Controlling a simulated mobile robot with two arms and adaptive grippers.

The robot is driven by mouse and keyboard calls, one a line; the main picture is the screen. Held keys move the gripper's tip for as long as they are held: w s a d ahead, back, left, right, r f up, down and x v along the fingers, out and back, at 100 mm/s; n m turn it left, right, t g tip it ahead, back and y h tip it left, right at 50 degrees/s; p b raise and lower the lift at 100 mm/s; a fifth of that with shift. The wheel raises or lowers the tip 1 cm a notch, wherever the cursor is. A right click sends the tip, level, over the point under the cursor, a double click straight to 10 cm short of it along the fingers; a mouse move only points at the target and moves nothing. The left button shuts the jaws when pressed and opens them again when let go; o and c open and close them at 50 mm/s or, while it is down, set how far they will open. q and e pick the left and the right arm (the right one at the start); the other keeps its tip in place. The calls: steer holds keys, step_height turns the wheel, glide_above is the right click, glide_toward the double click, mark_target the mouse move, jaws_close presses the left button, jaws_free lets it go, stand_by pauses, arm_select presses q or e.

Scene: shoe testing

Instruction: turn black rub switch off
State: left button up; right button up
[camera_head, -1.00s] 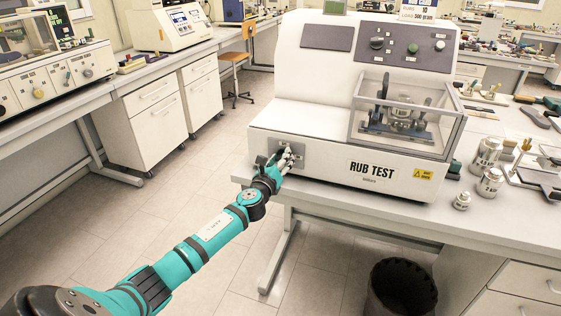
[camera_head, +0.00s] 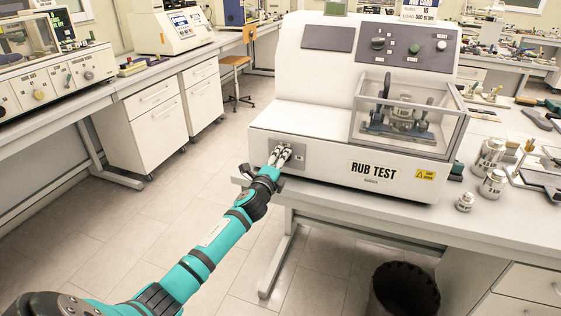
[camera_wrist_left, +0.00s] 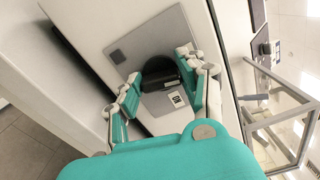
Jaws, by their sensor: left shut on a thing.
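The white rub test machine (camera_head: 315,125) stands on the table, with a grey switch plate (camera_head: 298,163) low on the left of its front. In the left wrist view the black switch (camera_wrist_left: 160,73) sits on this plate (camera_wrist_left: 128,52), with a small white "ON" label below it. My left gripper (camera_head: 280,153) is at the plate, its fingers (camera_wrist_left: 163,82) shut on the black switch from both sides. In the head view the fingers hide most of the switch. My right gripper is not in view.
A clear cover (camera_head: 408,112) is on the machine's right side. Metal weights (camera_head: 491,152) stand on the table to its right. A black bin (camera_head: 404,288) is on the floor below. The floor at the left is open.

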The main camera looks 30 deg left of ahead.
arm_select(q)
steer(key=shift+r+n, duration=0.1)
steer(key=shift+n, duration=1)
steer(key=o, duration=1.2)
steer(key=shift+c, duration=0.2)
steer(key=v, duration=1.2)
steer(key=shift+w, duration=0.1)
